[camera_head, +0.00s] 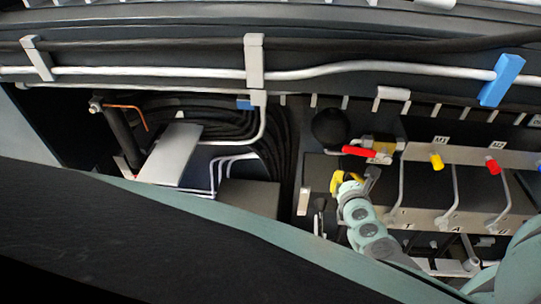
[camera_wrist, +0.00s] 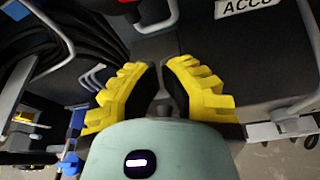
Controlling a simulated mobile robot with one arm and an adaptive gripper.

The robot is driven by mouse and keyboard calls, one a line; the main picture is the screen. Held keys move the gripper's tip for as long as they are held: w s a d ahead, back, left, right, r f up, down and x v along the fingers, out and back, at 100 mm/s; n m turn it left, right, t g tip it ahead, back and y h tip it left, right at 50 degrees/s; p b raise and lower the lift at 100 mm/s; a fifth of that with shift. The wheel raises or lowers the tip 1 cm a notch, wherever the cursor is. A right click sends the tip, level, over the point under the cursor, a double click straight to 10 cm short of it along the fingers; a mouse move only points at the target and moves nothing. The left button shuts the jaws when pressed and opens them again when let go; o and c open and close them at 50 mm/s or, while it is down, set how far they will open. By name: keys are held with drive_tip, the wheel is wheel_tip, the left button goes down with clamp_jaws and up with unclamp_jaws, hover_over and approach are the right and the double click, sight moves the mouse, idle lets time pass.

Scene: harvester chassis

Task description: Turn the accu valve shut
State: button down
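The valve's red handle (camera_head: 359,152) lies to the right of a dark round ball in the head view, attached to a brass-coloured valve body (camera_head: 382,147). In the wrist view, part of the red handle (camera_wrist: 126,4) shows at the top edge, left of a white label reading ACCU (camera_wrist: 246,5). My gripper (camera_head: 346,178) has yellow fingers and is just below the red handle in the head view. In the wrist view my gripper (camera_wrist: 161,66) shows a narrow gap between its fingertips. The red handle is beyond the fingertips, not between them. I see nothing held.
A panel with a yellow knob (camera_head: 437,161) and a red knob (camera_head: 493,165) stands to the right. Grey bent tubes (camera_head: 455,190) run down from it. Black hoses (camera_head: 235,122) are bundled to the left. The dark ball (camera_head: 330,127) sits close beside the red handle.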

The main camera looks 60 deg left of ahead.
sight(367, 153)
drive_tip(key=b+x, duration=0.2)
drive_tip(key=x, duration=0.2)
drive_tip(key=shift+w+a+f, duration=0.1)
drive_tip(key=shift+a+f, duration=0.05)
drive_tip(key=shift+a, duration=0.1)
drive_tip(key=shift+w+d+r+p, duration=0.1)
drive_tip(key=shift+d+r+p, duration=0.1)
drive_tip(key=shift+r+p, duration=0.9)
drive_tip(key=shift+w+d+r+p, duration=0.1)
drive_tip(key=shift+d+r+p, duration=0.1)
drive_tip(key=shift+r+p, duration=0.95)
